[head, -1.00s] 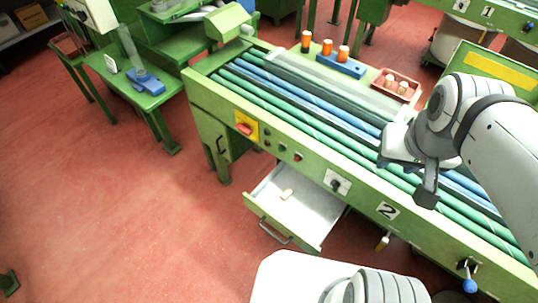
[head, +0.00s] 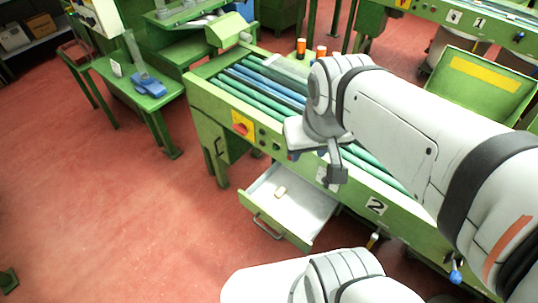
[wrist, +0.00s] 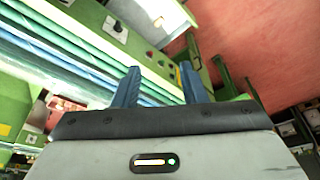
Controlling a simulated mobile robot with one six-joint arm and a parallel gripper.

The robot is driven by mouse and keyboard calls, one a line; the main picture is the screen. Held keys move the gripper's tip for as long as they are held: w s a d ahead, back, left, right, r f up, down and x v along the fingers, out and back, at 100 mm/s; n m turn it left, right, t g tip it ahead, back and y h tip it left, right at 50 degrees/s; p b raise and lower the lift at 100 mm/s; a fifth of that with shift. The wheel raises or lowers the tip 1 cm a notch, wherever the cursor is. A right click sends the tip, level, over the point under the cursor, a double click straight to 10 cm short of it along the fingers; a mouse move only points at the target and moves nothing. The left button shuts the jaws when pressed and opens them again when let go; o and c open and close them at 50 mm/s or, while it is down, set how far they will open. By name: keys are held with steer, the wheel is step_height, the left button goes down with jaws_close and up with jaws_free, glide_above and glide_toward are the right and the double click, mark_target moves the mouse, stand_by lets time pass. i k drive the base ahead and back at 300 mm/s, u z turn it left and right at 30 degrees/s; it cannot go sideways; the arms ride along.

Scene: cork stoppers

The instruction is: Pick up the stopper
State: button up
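A small pale stopper (head: 280,192) lies in the open white-lined drawer (head: 308,205) under the roller bench, towards its left part. The drawer also shows at the top of the wrist view (wrist: 172,14), with a small pale spot in it that may be the stopper. My gripper (wrist: 158,82) is open, its two blue fingers apart with nothing between them. In the head view my arm's end is above the bench's front side, up and to the right of the stopper. The fingers cannot be made out clearly there.
The green bench front (head: 376,208) carries knobs and a red switch (head: 241,128) beside the drawer. Orange-topped vials (head: 301,47) stand at the bench's back. A side table (head: 150,92) with a blue holder stands left. Red floor is free left of the drawer.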

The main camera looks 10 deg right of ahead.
mark_target(280, 192)
steer(key=z, duration=0.05)
steer(key=k, duration=1)
steer(key=u, duration=0.9)
steer(key=i, duration=1.6)
steer(key=z, duration=2.45)
